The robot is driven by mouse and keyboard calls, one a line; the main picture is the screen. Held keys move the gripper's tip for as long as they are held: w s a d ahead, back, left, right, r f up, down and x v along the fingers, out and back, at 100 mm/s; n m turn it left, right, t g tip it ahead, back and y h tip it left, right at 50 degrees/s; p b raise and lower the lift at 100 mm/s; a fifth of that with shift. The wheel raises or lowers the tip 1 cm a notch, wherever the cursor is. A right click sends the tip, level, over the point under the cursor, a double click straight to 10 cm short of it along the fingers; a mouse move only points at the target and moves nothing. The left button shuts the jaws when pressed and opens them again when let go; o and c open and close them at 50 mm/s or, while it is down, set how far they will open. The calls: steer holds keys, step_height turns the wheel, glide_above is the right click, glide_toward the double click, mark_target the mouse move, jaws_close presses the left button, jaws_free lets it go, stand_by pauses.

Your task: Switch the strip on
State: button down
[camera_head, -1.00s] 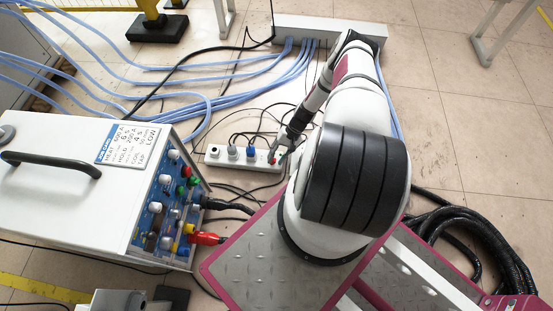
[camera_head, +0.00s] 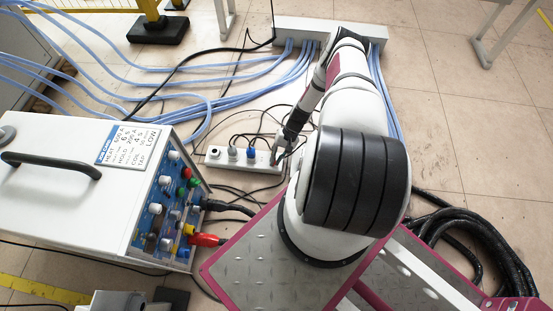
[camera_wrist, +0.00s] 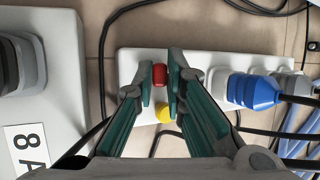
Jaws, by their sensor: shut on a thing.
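The white power strip (camera_head: 222,163) lies on the floor right of the heater box. It also shows in the wrist view (camera_wrist: 195,112), with a red switch (camera_wrist: 159,75) and a round yellow part (camera_wrist: 165,113) near its left end. My gripper (camera_wrist: 159,79) is at the red switch, with one green-sided finger on each side of it, shut on it. The fingers partly hide that end of the strip. In the head view my gripper (camera_head: 277,156) is at the strip's right end. Whether the switch is tilted on or off I cannot tell.
Blue (camera_wrist: 253,91) and white plugs sit in the strip. A white box (camera_wrist: 62,75) with a label stands close left of my fingers in the wrist view. The heater box (camera_head: 75,175), black cables and blue hoses (camera_head: 285,75) surround the strip.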

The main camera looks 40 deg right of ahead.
steer(key=shift+w+a+g+h, duration=0.3)
steer(key=shift+w+g+h, duration=0.1)
steer(key=shift+g+h, duration=0.35)
steer(key=g+h+b, duration=0.1)
steer(key=w+a+m+g+h+b, duration=0.1)
steer(key=g+b, duration=0.1)
steer(key=shift+w, duration=0.15)
steer(key=shift+w+a+f+m+g+h, duration=0.1)
steer(key=shift+w+a+m+g+h, duration=0.1)
steer(key=shift+g+h, duration=0.4)
steer(key=shift+w+a+m+g+h, duration=0.1)
steer(key=shift+w+m+g+h, duration=0.1)
steer(key=shift+g+h, duration=0.35)
steer(key=c, duration=1.6)
jaws_free()
steer(key=shift+c, duration=0.2)
steer(key=shift+y, duration=0.3)
